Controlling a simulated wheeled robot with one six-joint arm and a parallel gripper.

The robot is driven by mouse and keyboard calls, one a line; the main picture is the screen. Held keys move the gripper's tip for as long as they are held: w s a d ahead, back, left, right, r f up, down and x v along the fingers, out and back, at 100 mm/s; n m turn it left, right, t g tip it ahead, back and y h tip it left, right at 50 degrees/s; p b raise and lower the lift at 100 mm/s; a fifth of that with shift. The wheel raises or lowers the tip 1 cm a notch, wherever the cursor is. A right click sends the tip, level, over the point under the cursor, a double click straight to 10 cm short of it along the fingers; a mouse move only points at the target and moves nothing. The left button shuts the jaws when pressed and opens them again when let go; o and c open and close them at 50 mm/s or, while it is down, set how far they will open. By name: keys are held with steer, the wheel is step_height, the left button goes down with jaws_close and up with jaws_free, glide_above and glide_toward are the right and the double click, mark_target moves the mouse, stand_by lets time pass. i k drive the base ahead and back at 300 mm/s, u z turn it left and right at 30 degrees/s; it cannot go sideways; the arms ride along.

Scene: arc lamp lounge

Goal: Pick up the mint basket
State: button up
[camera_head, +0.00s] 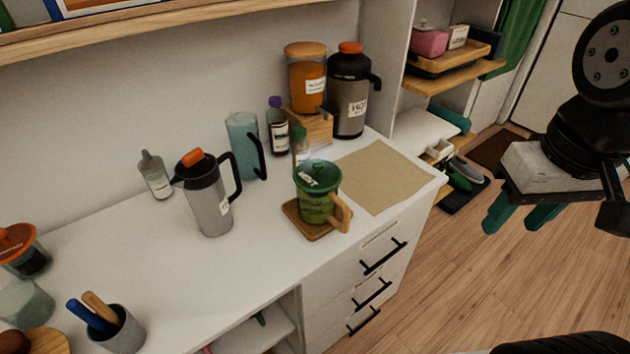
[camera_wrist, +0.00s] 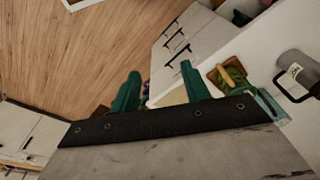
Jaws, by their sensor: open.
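I cannot make out a mint basket for certain in either view. A pale mint-green rounded container (camera_head: 25,303) stands at the left end of the white counter, partly cut off by the picture edge; I cannot tell if it is a basket. My gripper (camera_head: 518,217) has two teal fingers, apart and empty, above the wooden floor to the right of the counter. In the wrist view the fingers of my gripper (camera_wrist: 160,70) also stand apart with nothing between them.
The white counter (camera_head: 262,245) holds a green mug (camera_head: 318,208) on a wooden coaster, a grey jug (camera_head: 209,205), a teal pitcher (camera_head: 241,145) and a dark flask (camera_head: 347,95). A beige mat (camera_head: 385,176) lies bare. Open wooden floor (camera_head: 500,290) lies right of the drawers.

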mark_target(311, 185)
steer(key=z, duration=2.2)
steer(key=k, duration=0.85)
steer(key=u, duration=1.6)
